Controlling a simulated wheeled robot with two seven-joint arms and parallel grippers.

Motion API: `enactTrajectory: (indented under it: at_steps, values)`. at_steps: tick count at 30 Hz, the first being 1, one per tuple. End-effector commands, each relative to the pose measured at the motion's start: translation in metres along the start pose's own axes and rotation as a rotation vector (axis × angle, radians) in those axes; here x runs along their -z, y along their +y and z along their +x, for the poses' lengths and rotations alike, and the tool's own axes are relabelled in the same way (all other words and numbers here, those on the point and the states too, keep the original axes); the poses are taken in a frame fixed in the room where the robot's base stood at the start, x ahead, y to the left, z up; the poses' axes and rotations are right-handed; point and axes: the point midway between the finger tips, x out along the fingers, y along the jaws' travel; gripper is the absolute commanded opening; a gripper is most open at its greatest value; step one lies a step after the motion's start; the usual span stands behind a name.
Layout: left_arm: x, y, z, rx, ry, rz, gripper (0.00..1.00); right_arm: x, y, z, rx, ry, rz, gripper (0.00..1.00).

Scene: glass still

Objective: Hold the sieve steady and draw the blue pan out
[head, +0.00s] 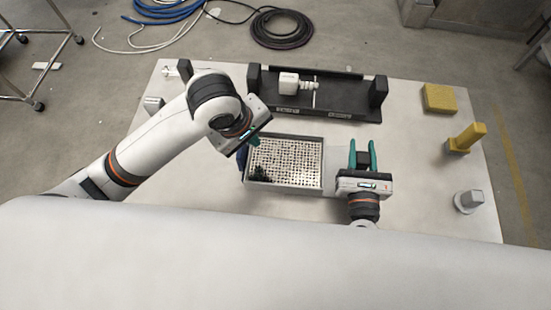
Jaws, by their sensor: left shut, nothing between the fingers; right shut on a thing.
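The sieve (286,187) is a grey rectangular frame with a perforated pale bottom, lying in the middle of the table. A few dark bits lie in its lower left corner. A strip of dark blue, which looks like the blue pan (242,161), shows along the sieve's left side; the rest is hidden. My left gripper (255,139) is shut and empty at the sieve's upper left corner; I cannot tell whether it touches. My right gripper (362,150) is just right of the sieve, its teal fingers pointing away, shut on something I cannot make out.
A black tray (345,100) with a white fitting (289,83) stands behind the sieve. On the right are a yellow block (438,98), a yellow upright piece (467,137) and a grey piece (468,201). The white table (420,150) is bare between them and my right gripper.

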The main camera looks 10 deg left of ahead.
Motion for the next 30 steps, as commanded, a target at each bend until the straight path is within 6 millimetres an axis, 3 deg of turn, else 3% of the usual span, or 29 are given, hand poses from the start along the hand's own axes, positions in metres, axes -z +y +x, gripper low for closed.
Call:
enactTrajectory:
  at_steps: [6, 12, 30]
  values:
    - [0.001, 0.011, 0.032, -0.004, 0.002, -0.001, 0.0, -0.005, -0.001, -0.002, 0.003, -0.01, 0.0, 0.0]
    - [0.002, 0.016, 0.05, -0.001, 0.002, 0.0, 0.0, -0.005, -0.001, -0.002, 0.003, -0.01, -0.001, 0.0]
    - [0.002, 0.018, 0.057, 0.0, 0.001, 0.001, 0.0, -0.005, -0.001, -0.002, 0.004, -0.011, -0.001, 0.0]
